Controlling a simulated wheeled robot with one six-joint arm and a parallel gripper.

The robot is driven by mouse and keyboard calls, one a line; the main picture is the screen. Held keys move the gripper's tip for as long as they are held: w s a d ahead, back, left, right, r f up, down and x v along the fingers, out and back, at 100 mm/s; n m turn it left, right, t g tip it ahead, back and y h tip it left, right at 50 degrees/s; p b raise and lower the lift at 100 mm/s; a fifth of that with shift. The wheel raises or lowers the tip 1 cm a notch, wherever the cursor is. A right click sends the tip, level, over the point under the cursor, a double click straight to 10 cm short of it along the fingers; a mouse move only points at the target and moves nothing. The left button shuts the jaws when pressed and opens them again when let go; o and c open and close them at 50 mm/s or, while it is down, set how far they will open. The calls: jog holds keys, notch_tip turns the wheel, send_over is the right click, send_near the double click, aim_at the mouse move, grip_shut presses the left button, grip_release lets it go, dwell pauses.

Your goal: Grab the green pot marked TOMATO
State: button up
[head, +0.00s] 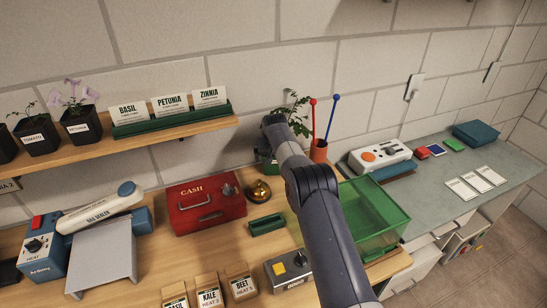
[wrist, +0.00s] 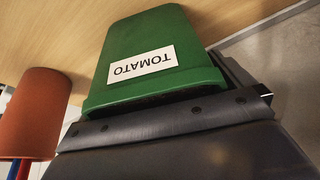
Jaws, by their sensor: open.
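The green pot (wrist: 150,50) with a white TOMATO label fills the middle of the wrist view, which shows it upside down. In the head view the green pot (head: 263,157) stands on the wooden bench against the wall, mostly hidden behind my arm, with its leafy plant (head: 296,112) showing above. My gripper (wrist: 185,112) is open and right at the pot, its dark body across the rim side in the wrist view. A dark part of it shows just right of the pot. I cannot tell whether it touches the pot.
An orange cup (head: 319,151) with red and blue sticks stands close beside the pot, also in the wrist view (wrist: 32,118). A brass bell (head: 259,191), red cash box (head: 205,203) and green clear bin (head: 375,215) are near. A black pot labelled TOMATO (head: 34,136) sits on the shelf.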

jog(key=c, duration=1.2)
jog(key=shift+c, duration=1)
jog(key=shift+r+b, duration=0.2)
jog(key=shift+b, duration=0.15)
